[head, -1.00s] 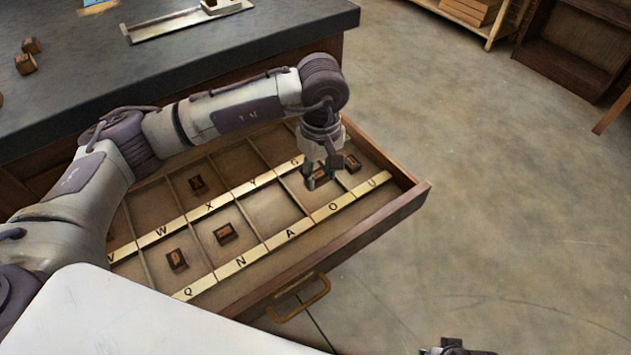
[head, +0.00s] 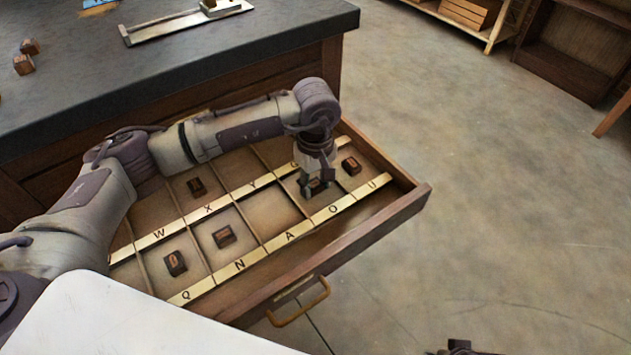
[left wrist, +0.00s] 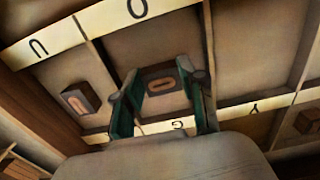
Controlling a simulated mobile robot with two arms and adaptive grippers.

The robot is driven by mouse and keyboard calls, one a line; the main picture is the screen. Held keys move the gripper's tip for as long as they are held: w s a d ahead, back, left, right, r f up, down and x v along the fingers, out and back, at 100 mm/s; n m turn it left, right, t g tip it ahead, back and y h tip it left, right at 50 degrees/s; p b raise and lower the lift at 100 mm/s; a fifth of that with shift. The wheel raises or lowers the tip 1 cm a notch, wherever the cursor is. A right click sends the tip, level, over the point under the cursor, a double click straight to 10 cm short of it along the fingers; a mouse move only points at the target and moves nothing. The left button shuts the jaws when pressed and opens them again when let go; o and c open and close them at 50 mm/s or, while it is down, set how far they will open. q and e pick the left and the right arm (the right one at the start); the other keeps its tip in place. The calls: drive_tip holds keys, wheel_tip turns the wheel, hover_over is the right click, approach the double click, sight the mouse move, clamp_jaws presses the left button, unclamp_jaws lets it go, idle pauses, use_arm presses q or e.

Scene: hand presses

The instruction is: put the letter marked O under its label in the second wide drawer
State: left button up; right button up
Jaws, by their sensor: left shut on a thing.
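The letter block marked O (left wrist: 162,82) is a small brown block with a pale O on its top. My left gripper (head: 315,186) is shut on it, and in the left wrist view its green-lined fingers (left wrist: 163,100) stand on both sides of the block. The block is low in the drawer compartment between the O label (head: 333,209) and the G label strip; I cannot tell whether it touches the floor. The O label also shows at the top of the left wrist view (left wrist: 137,8). A dark part at the head view's bottom edge may be my right gripper (head: 460,348).
The open drawer (head: 415,200) has thin dividers and brass label strips. A block (head: 351,165) lies in the compartment to the right, by the U label. Other blocks lie in compartments to the left. A dark worktop (head: 200,65) is behind. Open floor lies right.

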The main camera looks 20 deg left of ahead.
sight(316, 186)
use_arm(q)
drive_tip(key=o, duration=0.8)
drive_tip(key=shift+o, duration=0.2)
use_arm(e)
drive_tip(key=shift+r, duration=0.5)
drive_tip(key=shift+s+f, duration=0.1)
drive_tip(key=shift+s, duration=0.05)
use_arm(q)
drive_tip(key=shift+r, duration=0.1)
wheel_tip(316, 186, up, 12)
drive_tip(key=p, duration=0.1)
use_arm(e)
wheel_tip(316, 186, down, 5)
drive_tip(key=shift+f, duration=0.2)
